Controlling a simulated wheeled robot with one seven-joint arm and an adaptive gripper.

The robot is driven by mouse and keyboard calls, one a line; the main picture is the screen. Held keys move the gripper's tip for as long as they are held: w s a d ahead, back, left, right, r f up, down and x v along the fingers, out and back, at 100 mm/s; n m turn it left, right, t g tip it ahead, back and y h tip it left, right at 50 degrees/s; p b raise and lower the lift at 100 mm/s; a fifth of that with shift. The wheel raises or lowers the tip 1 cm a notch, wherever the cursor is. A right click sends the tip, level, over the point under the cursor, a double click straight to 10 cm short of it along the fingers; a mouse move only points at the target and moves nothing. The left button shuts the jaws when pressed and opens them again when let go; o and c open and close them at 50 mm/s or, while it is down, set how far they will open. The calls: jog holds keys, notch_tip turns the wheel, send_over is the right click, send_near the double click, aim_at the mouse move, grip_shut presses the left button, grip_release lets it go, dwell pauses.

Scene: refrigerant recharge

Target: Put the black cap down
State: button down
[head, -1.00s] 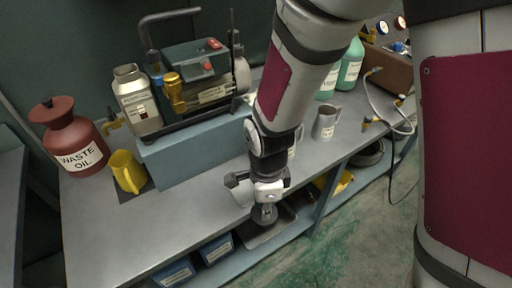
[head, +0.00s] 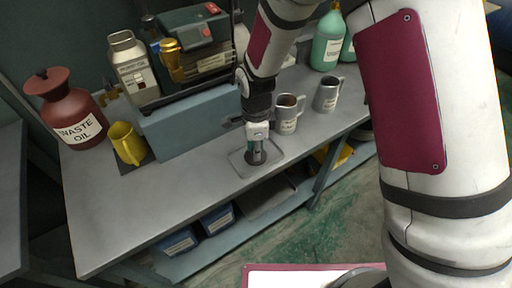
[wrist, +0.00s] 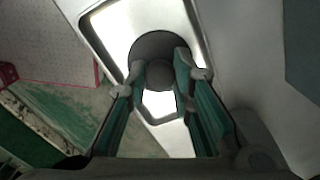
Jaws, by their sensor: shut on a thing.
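The black cap (wrist: 160,46) shows in the wrist view as a dark round disc with a small knob. My gripper (wrist: 160,75) is shut on the knob, one finger on each side. Below the cap lies a shallow metal tray (wrist: 112,28). In the head view the tray (head: 238,168) is on the bench near its front edge, and my gripper (head: 257,158) is over it. The cap is mostly hidden there by the fingers. I cannot tell whether the cap touches the tray.
Two grey metal jugs (head: 287,116) (head: 327,95) stand to the right of the tray. A blue-grey block (head: 195,125) under the pump is behind it. A yellow jug (head: 127,146) and the red waste oil can (head: 70,115) stand left. The bench's front left (head: 130,220) is clear.

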jog(key=shift+f, duration=0.2)
jog(key=c, duration=1.4)
grip_release()
jog(key=shift+r, duration=0.1)
notch_tip(320, 180, up, 12)
jog(key=shift+r, duration=0.1)
jog(key=s+d+r+n+t, duration=0.3)
jog(key=s+d+r+n, duration=0.8)
jog(key=s+d+r, duration=0.45)
jog(key=s+d+n, duration=0.1)
jog(key=s, duration=0.1)
jog(key=s+d+r+n, duration=0.1)
jog(key=s+d+n, duration=0.1)
jog(key=s+d+r+n+t, duration=0.1)
jog(key=s+n, duration=0.1)
jog(key=s, duration=0.1)
jog(key=shift+d+r, duration=0.1)
jog(key=shift+d, duration=0.25)
